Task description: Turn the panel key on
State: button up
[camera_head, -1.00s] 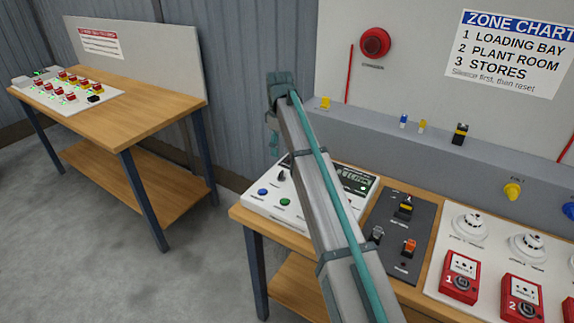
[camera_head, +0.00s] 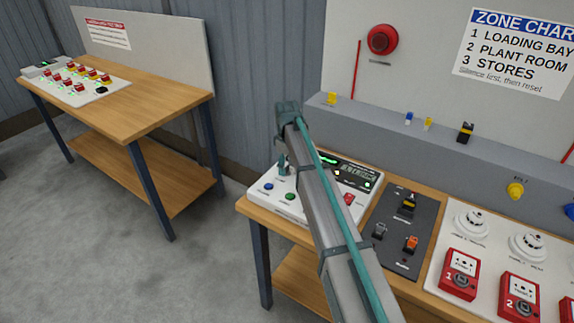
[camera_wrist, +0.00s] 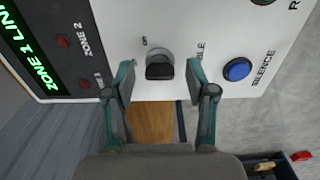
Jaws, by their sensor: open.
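The white alarm panel (camera_head: 295,205) sits at the left end of the near bench. It carries a blue and a green button and a dark display with green text. In the wrist view, the panel key (camera_wrist: 160,66) is a dark knob on a grey round base on the white panel face (camera_wrist: 215,30). My gripper (camera_wrist: 160,75) is open, with one teal finger on each side of the key and visible gaps to it. Contact or depth cannot be told. In the head view my gripper (camera_head: 283,162) points down over the panel and hides the key.
The blue silence button (camera_wrist: 237,69) is right of my finger in the wrist view. A dark switch plate (camera_head: 395,245) and red call points (camera_head: 460,275) lie right of the panel. A second bench (camera_head: 150,110) stands left across open floor.

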grip_shut()
dwell(0.5)
jog(key=m+b, duration=0.1)
jog(key=m, duration=0.4)
jog(key=shift+m, duration=0.4)
jog(key=m, duration=0.5)
jog(key=shift+m, duration=0.7)
grip_release()
